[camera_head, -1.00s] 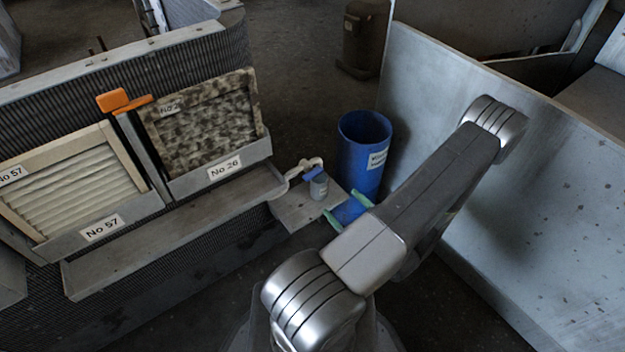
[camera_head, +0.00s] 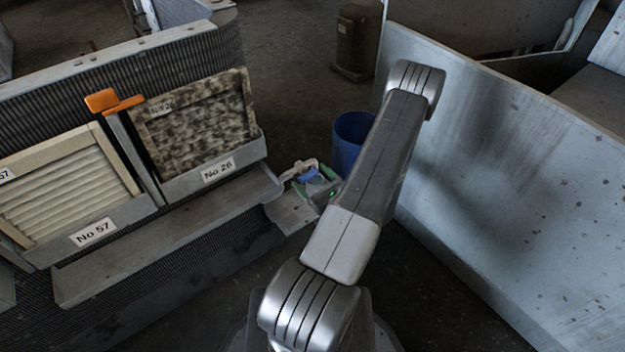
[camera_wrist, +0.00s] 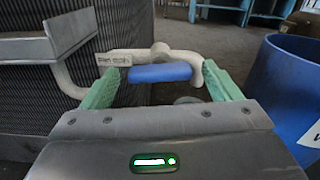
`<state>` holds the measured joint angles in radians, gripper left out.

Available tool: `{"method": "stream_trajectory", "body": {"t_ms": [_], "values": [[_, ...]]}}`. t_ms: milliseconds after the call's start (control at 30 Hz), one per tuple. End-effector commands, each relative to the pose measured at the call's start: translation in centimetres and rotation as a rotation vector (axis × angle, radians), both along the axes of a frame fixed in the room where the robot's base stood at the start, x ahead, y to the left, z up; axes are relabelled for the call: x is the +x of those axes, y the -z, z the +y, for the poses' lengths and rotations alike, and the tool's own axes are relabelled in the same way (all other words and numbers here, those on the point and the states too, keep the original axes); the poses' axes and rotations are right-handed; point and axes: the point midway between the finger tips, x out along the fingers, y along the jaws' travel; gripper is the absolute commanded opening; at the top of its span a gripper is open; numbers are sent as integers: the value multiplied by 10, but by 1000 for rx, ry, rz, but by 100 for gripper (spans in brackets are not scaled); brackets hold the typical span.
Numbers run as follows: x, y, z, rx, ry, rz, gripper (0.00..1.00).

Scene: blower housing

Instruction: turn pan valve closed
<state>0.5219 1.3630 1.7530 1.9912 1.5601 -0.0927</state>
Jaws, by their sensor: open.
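The pan valve is a pale pipe fitting with a blue handle (camera_wrist: 160,73), seen ahead in the wrist view. The handle lies crosswise in that view, and a small tag (camera_wrist: 114,60) hangs at its left. In the head view the blue handle (camera_head: 308,175) shows just beyond my gripper (camera_head: 317,182). In the wrist view my gripper (camera_wrist: 160,90) is open, with one green finger at each side of the handle. I cannot tell whether either finger touches it. The grey cup below the valve is mostly hidden.
A blue bin (camera_head: 352,132) stands close right of the valve; it also shows in the wrist view (camera_wrist: 290,85). A grey drain pan (camera_head: 170,238) runs along the left under the framed filters (camera_head: 195,125). A large grey panel (camera_head: 500,170) stands at the right.

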Motion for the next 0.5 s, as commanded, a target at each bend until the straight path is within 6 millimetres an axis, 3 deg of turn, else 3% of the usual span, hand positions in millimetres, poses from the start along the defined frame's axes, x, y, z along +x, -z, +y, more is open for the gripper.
{"method": "stream_trajectory", "body": {"t_ms": [300, 500], "values": [[2, 0, 1, 0, 0, 0, 84], [2, 0, 1, 0, 0, 0, 46]]}}
